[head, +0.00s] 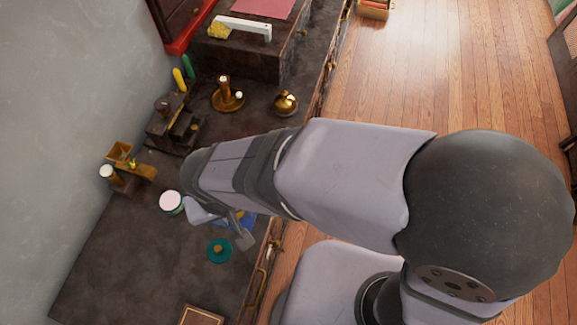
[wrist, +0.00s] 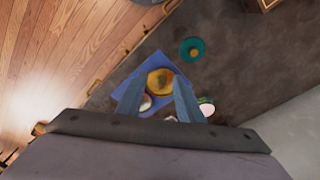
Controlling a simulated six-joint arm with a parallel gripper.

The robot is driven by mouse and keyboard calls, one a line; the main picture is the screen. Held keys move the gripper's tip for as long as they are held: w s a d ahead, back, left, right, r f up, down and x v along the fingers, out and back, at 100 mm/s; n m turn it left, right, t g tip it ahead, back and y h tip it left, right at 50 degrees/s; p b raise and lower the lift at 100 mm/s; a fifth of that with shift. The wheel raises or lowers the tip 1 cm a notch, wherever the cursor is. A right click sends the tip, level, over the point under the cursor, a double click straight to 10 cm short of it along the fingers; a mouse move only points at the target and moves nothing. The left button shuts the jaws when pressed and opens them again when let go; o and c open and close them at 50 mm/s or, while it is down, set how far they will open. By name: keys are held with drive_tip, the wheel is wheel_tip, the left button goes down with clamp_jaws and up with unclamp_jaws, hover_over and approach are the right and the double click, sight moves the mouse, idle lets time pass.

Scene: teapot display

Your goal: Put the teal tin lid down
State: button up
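The teal tin lid (head: 220,250) is a teal disc with a tan middle. It appears to lie flat on the dark counter (head: 130,260), near its front edge. It also shows in the wrist view (wrist: 192,49), beyond the fingertips and apart from them. My gripper (wrist: 157,84) is open, its two fingers spread over a blue mat (wrist: 133,98). A round golden-brown thing (wrist: 160,80) on the mat shows between the fingers. In the head view my arm hides most of the mat. I see nothing held between the fingers.
A pale round thing (wrist: 146,102) is partly behind the left finger. Brass pieces (head: 228,98) and a dark stand (head: 175,130) are farther back. The counter around the lid is mostly clear.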

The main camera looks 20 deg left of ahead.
drive_tip(key=w+d+m+h, duration=0.1)
drive_tip(key=w+d+m, duration=0.3)
drive_tip(key=w+d, duration=1.1)
drive_tip(key=s+d+m, duration=0.1)
drive_tip(key=d+m, duration=0.1)
drive_tip(key=d, duration=0.7)
drive_tip(key=s+d+m+g, duration=0.1)
drive_tip(key=d, duration=0.8)
drive_tip(key=shift+s+f+m, duration=0.15)
drive_tip(key=shift+s+m, duration=0.25)
wheel_tip(320, 180, up, 7)
drive_tip(key=p, duration=0.7)
